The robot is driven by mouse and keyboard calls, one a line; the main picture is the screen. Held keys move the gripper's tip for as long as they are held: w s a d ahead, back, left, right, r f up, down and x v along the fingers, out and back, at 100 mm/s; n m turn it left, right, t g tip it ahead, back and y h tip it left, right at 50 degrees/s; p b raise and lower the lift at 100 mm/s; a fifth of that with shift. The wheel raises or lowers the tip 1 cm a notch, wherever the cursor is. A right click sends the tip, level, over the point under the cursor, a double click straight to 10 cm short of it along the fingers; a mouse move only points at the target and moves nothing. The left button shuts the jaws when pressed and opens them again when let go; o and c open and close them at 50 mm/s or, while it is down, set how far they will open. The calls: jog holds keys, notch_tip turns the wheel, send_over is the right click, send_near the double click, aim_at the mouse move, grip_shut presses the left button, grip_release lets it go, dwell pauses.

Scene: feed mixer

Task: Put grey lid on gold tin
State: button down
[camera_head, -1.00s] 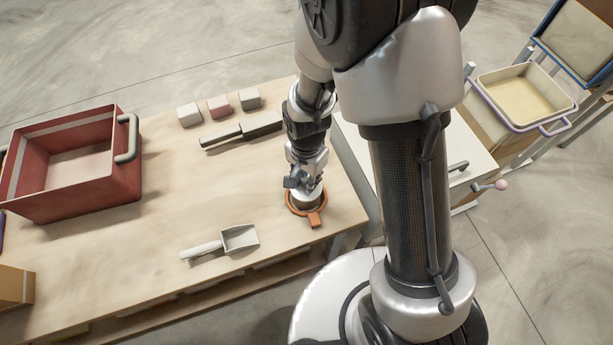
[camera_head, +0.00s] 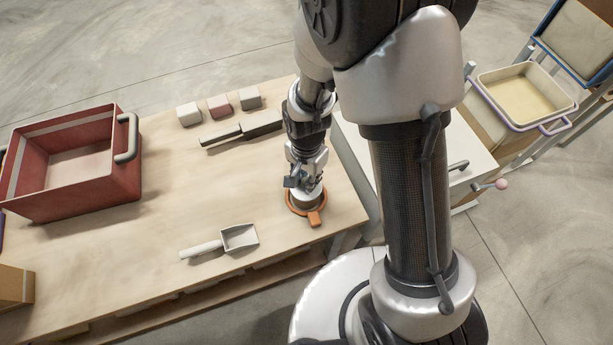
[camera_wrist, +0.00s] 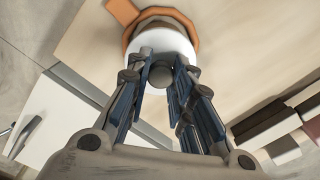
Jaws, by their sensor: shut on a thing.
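My gripper (camera_head: 304,182) points down at the front right of the table. In the wrist view its fingers (camera_wrist: 163,62) are shut on the round knob of the grey lid (camera_wrist: 162,42). The lid is a pale disc and shows under my fingers. An orange ring with a tab (camera_head: 314,217) surrounds the spot below and lies on the table; it also shows in the wrist view (camera_wrist: 122,12). I cannot tell whether the lid touches a tin.
A white scoop (camera_head: 238,238) lies left of the ring. A red crate (camera_head: 125,185) stands at the left. A dark-bladed tool (camera_head: 222,136) and several small blocks (camera_head: 219,106) lie at the back. A white cabinet (camera_head: 378,160) adjoins the right edge.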

jog(key=c, duration=1.3)
grip_release()
jog(key=shift+c, duration=0.2)
jog(key=shift+o, duration=0.2)
jog(key=o, duration=0.4)
jog(key=shift+c, duration=0.2)
jog(key=shift+r+p, duration=3.55)
jog(key=shift+r, duration=1)
